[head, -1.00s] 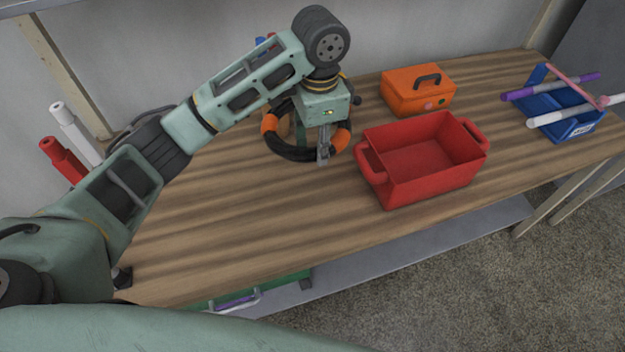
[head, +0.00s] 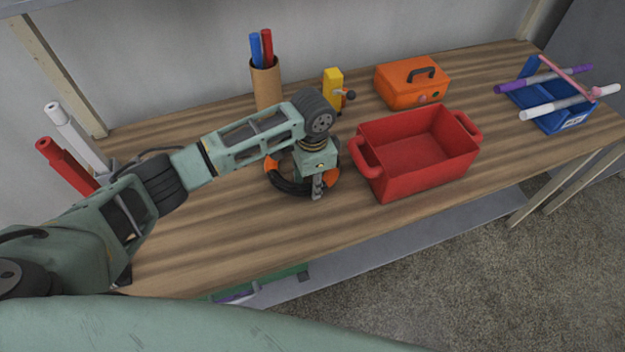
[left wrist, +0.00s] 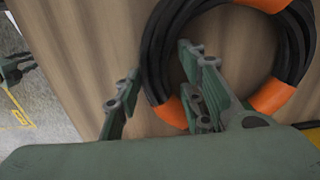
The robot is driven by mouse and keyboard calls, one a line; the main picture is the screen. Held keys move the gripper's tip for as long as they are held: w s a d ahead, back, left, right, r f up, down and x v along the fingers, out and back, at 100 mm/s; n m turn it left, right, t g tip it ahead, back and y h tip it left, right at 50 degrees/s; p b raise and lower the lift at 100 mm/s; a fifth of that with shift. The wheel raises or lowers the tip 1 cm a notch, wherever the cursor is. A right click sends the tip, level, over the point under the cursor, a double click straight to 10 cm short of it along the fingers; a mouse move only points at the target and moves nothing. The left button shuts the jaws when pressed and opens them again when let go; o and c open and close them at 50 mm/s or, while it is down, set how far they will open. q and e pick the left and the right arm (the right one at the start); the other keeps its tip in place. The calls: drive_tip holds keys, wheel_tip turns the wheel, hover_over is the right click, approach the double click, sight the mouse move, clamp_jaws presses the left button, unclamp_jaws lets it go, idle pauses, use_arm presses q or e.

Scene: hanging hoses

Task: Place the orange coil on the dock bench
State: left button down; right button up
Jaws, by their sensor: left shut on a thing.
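The coil (head: 288,187) is a black ring of hose with orange bands. It lies about level over the wooden dock bench (head: 220,245), left of the red bin; I cannot tell whether it rests on the wood. My left gripper (head: 317,188) points down at the coil's near right side and is shut on it. In the left wrist view, the coil (left wrist: 301,40) runs between the two fingers (left wrist: 165,95), with an orange band at the grip. The arm hides part of the ring in the head view.
A red bin (head: 420,184) stands close to the coil's right. Behind are an orange case (head: 400,92), a yellow device (head: 333,88) and a brown pen cup (head: 266,88). A blue tray (head: 560,122) with tubes is far right. The bench's front strip is clear.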

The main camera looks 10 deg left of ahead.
use_arm(q)
drive_tip(key=c, duration=1.2)
unclamp_jaws()
drive_tip(key=shift+o, duration=0.2)
wheel_tip(320, 180, up, 12)
drive_tip(key=b, duration=0.1)
